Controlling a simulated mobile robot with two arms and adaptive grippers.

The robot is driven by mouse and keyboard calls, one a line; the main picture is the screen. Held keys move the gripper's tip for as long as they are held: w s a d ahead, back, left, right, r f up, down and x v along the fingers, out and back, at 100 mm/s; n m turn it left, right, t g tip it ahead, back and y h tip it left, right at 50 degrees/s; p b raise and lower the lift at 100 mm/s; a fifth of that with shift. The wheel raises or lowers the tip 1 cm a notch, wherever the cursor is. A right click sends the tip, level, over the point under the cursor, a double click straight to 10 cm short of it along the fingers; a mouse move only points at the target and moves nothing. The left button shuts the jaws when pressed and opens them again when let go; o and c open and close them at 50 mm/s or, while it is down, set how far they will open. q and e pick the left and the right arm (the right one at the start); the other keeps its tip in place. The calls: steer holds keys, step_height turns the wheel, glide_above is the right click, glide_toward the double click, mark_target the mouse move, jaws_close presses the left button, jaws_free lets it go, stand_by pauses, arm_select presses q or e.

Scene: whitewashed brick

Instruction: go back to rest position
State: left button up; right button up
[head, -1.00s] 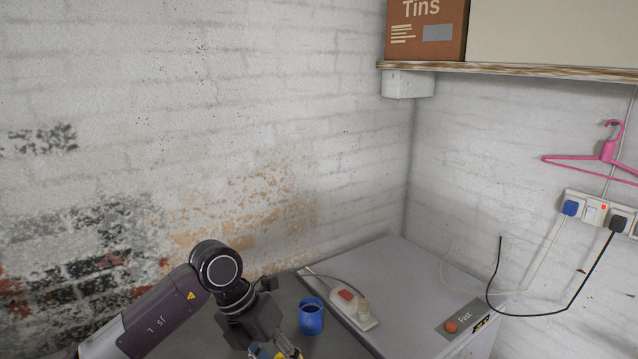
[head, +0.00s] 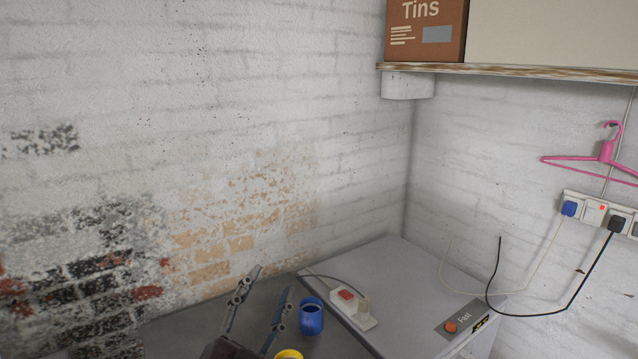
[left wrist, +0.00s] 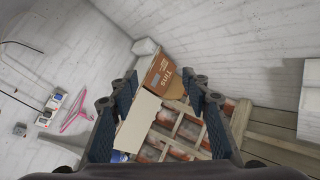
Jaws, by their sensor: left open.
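My left gripper (head: 262,300) is at the bottom of the head view with its fingers pointing up and spread apart. Nothing is between them. In the left wrist view the same open fingers (left wrist: 160,100) frame the shelf and the ceiling side of the room. A blue mug (head: 311,317) stands on the dark surface just right of the gripper, apart from it. The yellow rim of another cup (head: 288,354) shows at the bottom edge. My right gripper is not in either view.
A grey cabinet top (head: 400,275) carries a white switched socket block (head: 352,308). Cables and a pink hanger (head: 605,150) hang on the right wall near wall sockets (head: 600,212). A shelf (head: 510,70) with a brown Tins box (head: 426,30) is above. The space before the left wall is clear.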

arm_select(q)
steer(key=s+a+f+n+g+y, duration=0.2)
steer(key=s+a+f+n+g, duration=0.15)
steer(key=f, duration=0.35)
steer(key=s+a+f+n+g+y, duration=0.2)
steer(key=s+a+f, duration=0.15)
steer(key=f, duration=0.35)
steer(key=s+a+f+n+g+y, duration=0.3)
steer(key=a+f, duration=0.1)
steer(key=f, duration=0.4)
steer(key=s+f+g+h, duration=0.1)
steer(key=s+f+g, duration=0.4)
steer(key=s, duration=0.5)
steer(key=s+f+g, duration=0.3)
steer(key=s+f, duration=0.3)
steer(key=s, duration=0.4)
step_height(320, 180, down, 32)
steer(key=s+g+b, duration=0.2)
steer(key=s+b, duration=0.1)
steer(key=b, duration=0.3)
steer(key=s+a+f+g+b, duration=0.1)
steer(key=s+a+f+b, duration=0.2)
steer(key=s+f, duration=1.3)
step_height(320, 180, down, 5)
steer(key=shift+s+a+r+b, duration=0.15)
steer(key=shift+s+a+b, duration=0.05)
steer(key=shift+s+b, duration=0.25)
